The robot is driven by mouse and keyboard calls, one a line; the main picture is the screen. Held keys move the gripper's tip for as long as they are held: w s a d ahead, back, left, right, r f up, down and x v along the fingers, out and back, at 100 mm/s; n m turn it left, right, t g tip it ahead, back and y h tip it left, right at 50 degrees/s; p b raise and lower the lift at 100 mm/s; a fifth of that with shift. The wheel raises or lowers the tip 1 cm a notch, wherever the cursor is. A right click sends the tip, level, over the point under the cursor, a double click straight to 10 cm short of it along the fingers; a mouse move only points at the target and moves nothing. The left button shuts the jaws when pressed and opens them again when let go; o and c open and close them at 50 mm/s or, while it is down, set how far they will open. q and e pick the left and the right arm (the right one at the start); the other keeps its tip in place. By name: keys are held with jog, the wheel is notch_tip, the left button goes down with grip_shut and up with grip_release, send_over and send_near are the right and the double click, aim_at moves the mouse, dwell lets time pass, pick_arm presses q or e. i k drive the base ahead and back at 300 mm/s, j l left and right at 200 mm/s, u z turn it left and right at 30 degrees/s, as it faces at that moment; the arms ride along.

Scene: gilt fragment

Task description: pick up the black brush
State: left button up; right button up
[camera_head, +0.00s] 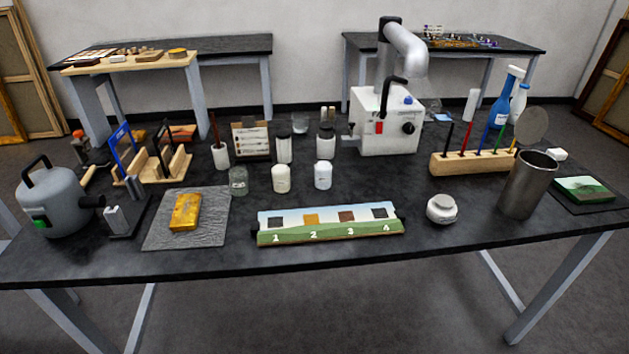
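A thin black-handled brush (447,137) stands upright at the left end of a wooden rack (470,164) on the right part of the dark table. Its lower end is hidden in the rack. Red, blue, green and yellow handled tools stand in the same rack to its right. Neither of my grippers is in view.
A white machine with an extraction arm (388,120) stands left of the rack. A numbered panel (330,236) lies at the dark table's (400,262) front.

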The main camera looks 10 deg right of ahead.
aim_at(448, 140)
jog(key=l+u, duration=0.1)
jog(key=l, duration=1.45)
jog(key=l+u, duration=0.15)
jog(key=l, duration=0.6)
jog(key=l+u, duration=0.1)
jog(key=l, duration=0.65)
jog(key=k+l, duration=0.1)
jog(key=l, duration=0.7)
jog(key=l+u, duration=0.15)
jog(key=l, duration=0.6)
jog(key=k, duration=0.05)
